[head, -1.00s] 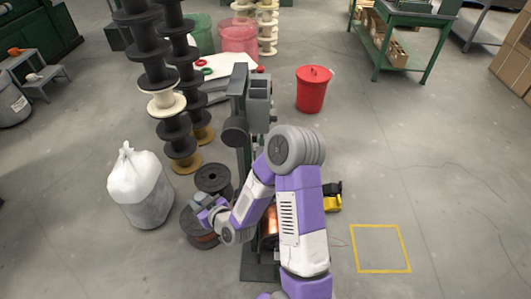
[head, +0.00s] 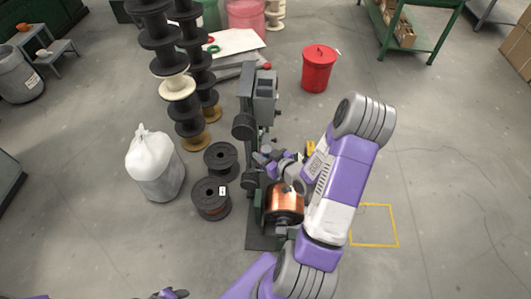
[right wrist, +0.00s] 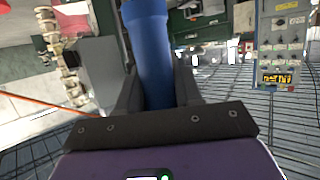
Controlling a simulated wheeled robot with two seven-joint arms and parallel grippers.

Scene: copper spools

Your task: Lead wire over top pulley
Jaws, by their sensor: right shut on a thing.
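The winding machine (head: 247,100) stands upright mid-view in the head view. A dark round pulley (head: 243,126) sits high on its left side and a second dark disc (head: 250,179) sits lower. A copper-wound spool (head: 284,203) is at its foot. My right gripper (head: 266,159) is beside the machine, between the heights of the two discs. In the right wrist view its fingers are shut on a blue cylinder (right wrist: 151,55). I cannot make out the wire. A small part of my left gripper (head: 172,294) shows at the bottom edge; its fingers are unclear.
Two dark spools (head: 211,198) and a white sack (head: 155,165) stand left of the machine. Tall spool stacks (head: 176,88) rise behind them. A red bin (head: 319,69) stands behind right. Floor around the yellow square (head: 373,205) is clear.

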